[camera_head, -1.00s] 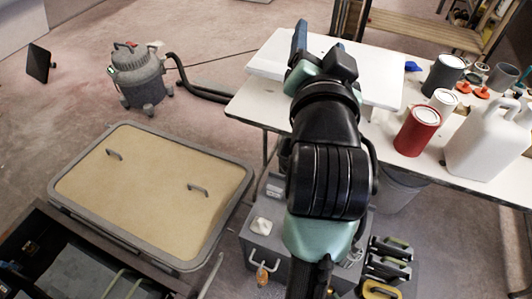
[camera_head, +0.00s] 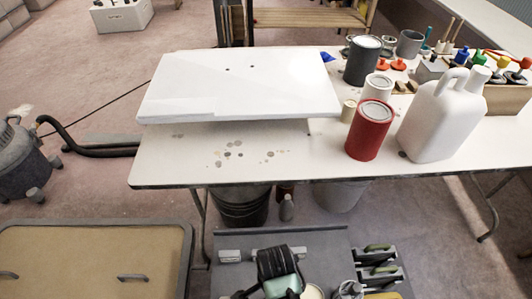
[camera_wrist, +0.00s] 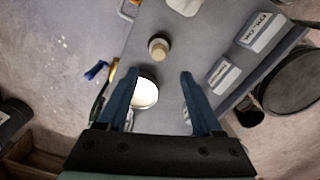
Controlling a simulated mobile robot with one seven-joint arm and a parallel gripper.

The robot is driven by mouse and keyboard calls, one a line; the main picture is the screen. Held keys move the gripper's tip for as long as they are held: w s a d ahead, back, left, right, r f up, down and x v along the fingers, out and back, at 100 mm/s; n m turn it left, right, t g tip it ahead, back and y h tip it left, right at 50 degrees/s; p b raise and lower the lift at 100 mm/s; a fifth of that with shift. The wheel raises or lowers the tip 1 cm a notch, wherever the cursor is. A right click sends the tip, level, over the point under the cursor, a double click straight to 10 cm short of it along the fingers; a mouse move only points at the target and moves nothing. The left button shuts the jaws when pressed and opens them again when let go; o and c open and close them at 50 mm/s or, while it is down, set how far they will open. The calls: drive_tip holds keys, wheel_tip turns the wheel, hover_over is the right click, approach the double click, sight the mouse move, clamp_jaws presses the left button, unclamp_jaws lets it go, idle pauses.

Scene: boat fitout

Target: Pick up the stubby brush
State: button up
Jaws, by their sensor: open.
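I cannot pick out the stubby brush with certainty. Thin brush-like handles (camera_head: 449,30) stand in a holder at the back right of the white table (camera_head: 300,160). In the wrist view my gripper (camera_wrist: 160,74) is open, its two blue fingers pointing down over a grey surface (camera_wrist: 185,45). A round white-topped container (camera_wrist: 145,92) shows between the fingers, nearer the left one. A small round piece with a beige top (camera_wrist: 158,47) stands just beyond the fingertips; I cannot tell what it is. In the head view the fingers are not clear.
A red can (camera_head: 370,130), a white jug (camera_head: 440,115) and a dark can (camera_head: 362,62) crowd the table's right side. A white board (camera_head: 240,85) lies on its left. Yellow- and green-topped tools (camera_head: 378,270) sit below its front edge. A vacuum (camera_head: 22,160) stands left.

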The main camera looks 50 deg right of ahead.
wheel_tip(320, 180, down, 4)
drive_tip(key=shift+f+b, duration=0.1)
drive_tip(key=shift+b, duration=0.4)
drive_tip(key=shift+a+f+b, duration=0.2)
drive_tip(key=shift+f+b, duration=0.8)
drive_tip(key=shift+f, duration=1.7)
drive_tip(key=c, duration=1)
wheel_tip(320, 180, up, 10)
drive_tip(key=p, duration=0.3)
drive_tip(key=shift+r+p, duration=0.1)
drive_tip(key=shift+p, duration=0.2)
drive_tip(key=o, duration=0.7)
drive_tip(key=c, duration=0.6)
